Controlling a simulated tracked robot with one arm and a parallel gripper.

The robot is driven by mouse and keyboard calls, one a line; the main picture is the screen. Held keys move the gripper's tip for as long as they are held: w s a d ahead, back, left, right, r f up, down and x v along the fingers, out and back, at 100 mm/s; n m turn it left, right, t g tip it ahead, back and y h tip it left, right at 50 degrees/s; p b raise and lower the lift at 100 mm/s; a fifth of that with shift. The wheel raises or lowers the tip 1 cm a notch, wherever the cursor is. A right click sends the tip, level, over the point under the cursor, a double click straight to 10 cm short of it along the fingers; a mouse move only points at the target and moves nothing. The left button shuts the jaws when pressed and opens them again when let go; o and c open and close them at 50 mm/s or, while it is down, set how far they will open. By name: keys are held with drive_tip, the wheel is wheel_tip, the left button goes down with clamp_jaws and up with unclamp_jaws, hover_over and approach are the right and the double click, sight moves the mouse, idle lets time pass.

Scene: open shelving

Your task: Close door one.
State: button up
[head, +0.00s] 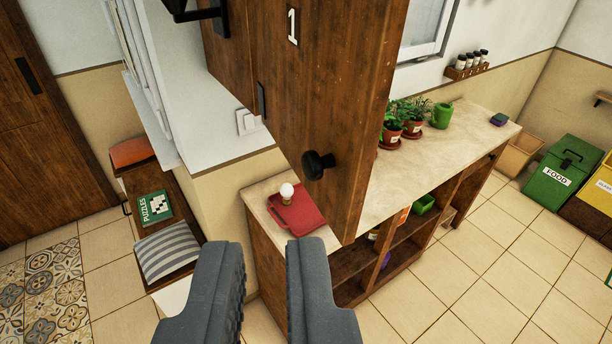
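Door one (330,90) is a brown wooden cabinet door with a white "1" near its top left. It stands swung open, reaching out toward me over the counter. Its round black knob (318,165) is on the face near the lower edge. My gripper (265,255) is at the bottom of the view, below and left of the knob. Its two dark grey fingers are apart with nothing between them, and they do not appear to touch the door.
Below the door is a counter (420,170) with open shelves. A red tray (299,215) with a light bulb (287,191), potted plants (391,133) and a green watering can (441,116) stand on it. A bench with a striped cushion (168,252) is at left.

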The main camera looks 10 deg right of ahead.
drive_tip(key=w+f+g+h, duration=0.1)
drive_tip(key=w+f, duration=0.1)
drive_tip(key=w+f+g+h+p, duration=0.1)
drive_tip(key=w+f, duration=0.1)
drive_tip(key=f, duration=0.1)
drive_tip(key=w+f+n+g+h+p, duration=0.1)
drive_tip(key=w+f+g+h, duration=0.1)
drive_tip(key=shift+w+d+f, duration=0.1)
drive_tip(key=shift+w+f, duration=0.15)
drive_tip(key=shift+w, duration=0.05)
clamp_jaws()
drive_tip(key=n+g+h+p, duration=0.3)
drive_tip(key=g+h+p, duration=0.25)
drive_tip(key=h, duration=0.75)
approach(339, 222)
drive_tip(key=shift+t, duration=0.25)
drive_tip(key=p+x, duration=0.3)
drive_tip(key=x, duration=0.4)
drive_tip(key=shift+s+f, duration=0.1)
drive_tip(key=shift+s, duration=0.05)
